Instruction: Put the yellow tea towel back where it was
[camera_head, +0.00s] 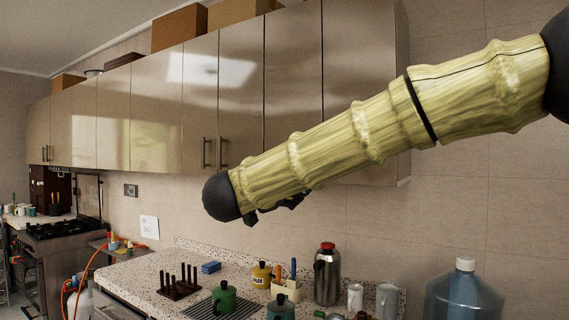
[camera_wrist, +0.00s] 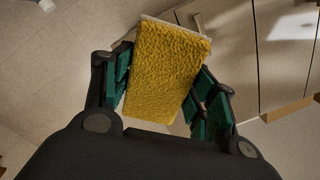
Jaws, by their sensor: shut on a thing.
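The yellow tea towel (camera_wrist: 168,72) shows in the wrist view as a thick, folded, rough-textured rectangle with a pale edge along its top. My gripper (camera_wrist: 160,95) is shut on it, with green-padded fingers on its left and right sides. In the wrist view the towel is held up in the air, with wall and cabinet fronts behind it.
The speckled counter (camera_head: 135,272) holds a dark peg rack (camera_head: 180,285), a green pot (camera_head: 224,298), a yellow pot (camera_head: 262,275), a red-lidded steel flask (camera_head: 327,275) and mugs (camera_head: 386,300). A large blue bottle (camera_head: 464,295) stands at right. Wall cabinets (camera_head: 150,115) hang above; a stove (camera_head: 60,229) is far left.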

